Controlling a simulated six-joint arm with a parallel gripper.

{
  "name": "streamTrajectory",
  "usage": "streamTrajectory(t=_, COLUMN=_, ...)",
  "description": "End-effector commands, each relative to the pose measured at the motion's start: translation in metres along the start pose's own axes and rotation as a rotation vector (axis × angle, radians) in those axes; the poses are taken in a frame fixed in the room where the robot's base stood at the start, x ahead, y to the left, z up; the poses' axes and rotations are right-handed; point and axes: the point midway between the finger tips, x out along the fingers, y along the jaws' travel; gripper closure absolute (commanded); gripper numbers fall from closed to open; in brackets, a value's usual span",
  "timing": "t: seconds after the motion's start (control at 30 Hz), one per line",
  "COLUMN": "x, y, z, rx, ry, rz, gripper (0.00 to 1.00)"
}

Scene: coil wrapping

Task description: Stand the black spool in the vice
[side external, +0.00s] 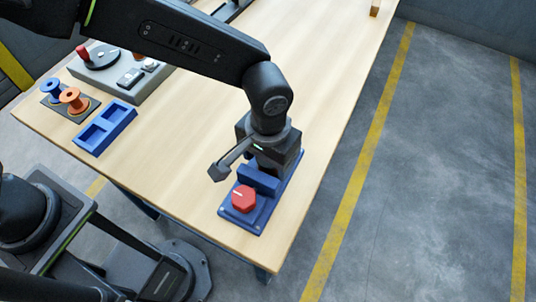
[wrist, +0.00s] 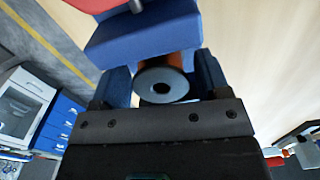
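In the wrist view the spool shows a dark grey round flange (wrist: 175,91) with a centre hole, and an orange-brown part shows behind it. My gripper (wrist: 162,80) has a blue finger close against each side of the spool and appears shut on it. The blue vice (side external: 259,181) with a red knob (side external: 244,199) stands at the table's near corner. My gripper is right over the vice in the side view, where the spool is hidden. In the wrist view a blue vice jaw (wrist: 145,35) is just beyond the spool. Whether the spool rests in the vice is hidden.
A blue tray (side external: 104,128) with two empty recesses lies at the left. Beside it a dark holder (side external: 78,115) carries a blue spool (side external: 53,89) and an orange spool (side external: 73,98). A grey machine (side external: 120,74) stands behind. The table right of the vice is clear to its edge.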

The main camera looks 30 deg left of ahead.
Motion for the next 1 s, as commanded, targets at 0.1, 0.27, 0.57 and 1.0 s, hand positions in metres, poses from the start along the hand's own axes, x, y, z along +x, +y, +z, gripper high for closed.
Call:
streamTrajectory(t=0.1, x=0.000, y=0.000, z=0.000, rx=0.000, ry=0.000, rz=0.000, gripper=0.27)
streamTrajectory(t=0.27, x=-0.001, y=0.000, z=0.000, rx=0.000, ry=0.001, rz=0.001, gripper=0.27)
streamTrajectory(t=0.57, x=-0.041, y=0.001, z=-0.001, rx=0.000, ry=0.005, rz=0.003, gripper=0.27)
streamTrajectory(t=1.0, x=-0.117, y=0.000, z=0.000, rx=0.000, ry=0.003, rz=0.002, gripper=0.27)
